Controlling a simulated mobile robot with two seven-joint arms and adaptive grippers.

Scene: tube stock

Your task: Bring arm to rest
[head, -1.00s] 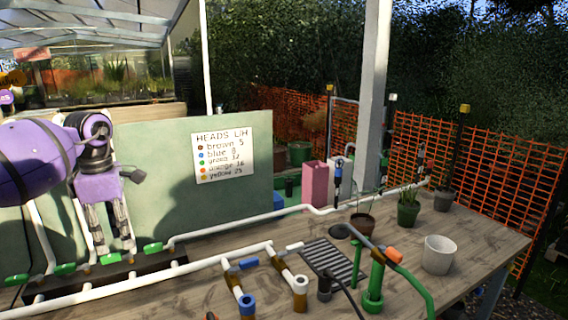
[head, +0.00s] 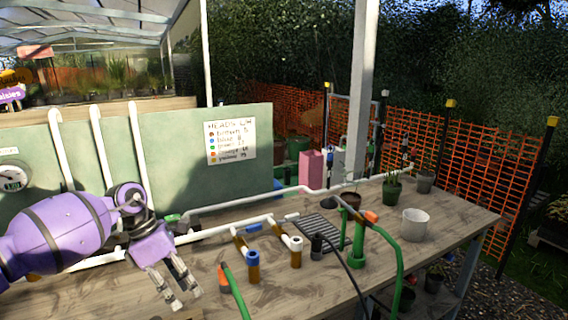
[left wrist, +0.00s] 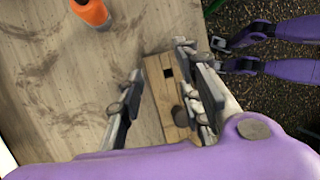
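My left gripper (head: 181,290) hangs above the left front part of the wooden table (head: 330,290), its fingers pointing down. In the left wrist view its two fingers (left wrist: 163,108) are spread well apart. Nothing is held between them. A light wooden strip with a dark square hole (left wrist: 157,92) shows below and between the fingers, near the table edge. My right gripper is in neither view.
A green hose with an orange end (head: 224,279) lies close right of the gripper. White pipes (head: 215,232), brown stubs with blue and white collars, a black grate (head: 322,230), a green tube stand (head: 357,250) and a white pot (head: 413,225) stand farther right.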

